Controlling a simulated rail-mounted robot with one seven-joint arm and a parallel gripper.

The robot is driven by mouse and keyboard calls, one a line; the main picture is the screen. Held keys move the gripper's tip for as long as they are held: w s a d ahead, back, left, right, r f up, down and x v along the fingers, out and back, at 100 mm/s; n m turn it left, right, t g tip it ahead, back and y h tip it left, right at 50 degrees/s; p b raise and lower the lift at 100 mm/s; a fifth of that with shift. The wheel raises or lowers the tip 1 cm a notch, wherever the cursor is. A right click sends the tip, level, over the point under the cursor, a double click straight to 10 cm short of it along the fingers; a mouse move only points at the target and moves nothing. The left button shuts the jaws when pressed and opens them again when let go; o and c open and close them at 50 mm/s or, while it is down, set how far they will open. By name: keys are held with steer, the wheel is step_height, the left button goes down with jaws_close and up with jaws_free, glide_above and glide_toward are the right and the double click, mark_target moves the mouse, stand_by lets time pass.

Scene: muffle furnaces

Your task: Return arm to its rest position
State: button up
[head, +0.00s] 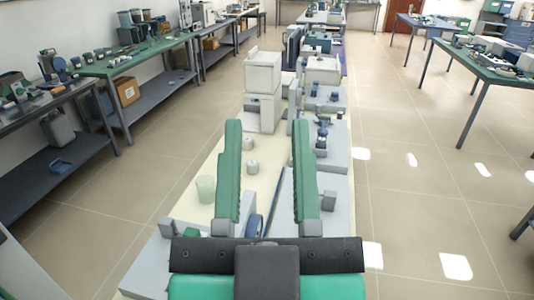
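My gripper (267,124) is in the lower middle of the head view, pointing away over the long pale bench (215,160). Its two long green fingers are spread wide apart, and nothing is seen held between them. The black and green body of the gripper hides part of the bench's near end. The rest of my arm is mostly out of view.
White box-shaped units (263,75) stand on the bench beyond the fingertips, with more equipment (322,70) to their right. A pale green cylinder (205,189) stands left of the gripper. Cluttered side tables (130,60) line the left; another table (490,65) is at right. Tiled floor is clear between.

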step_height(320, 180, up, 37)
steer(key=p, duration=3.7)
steer(key=shift+a+r, duration=0.2)
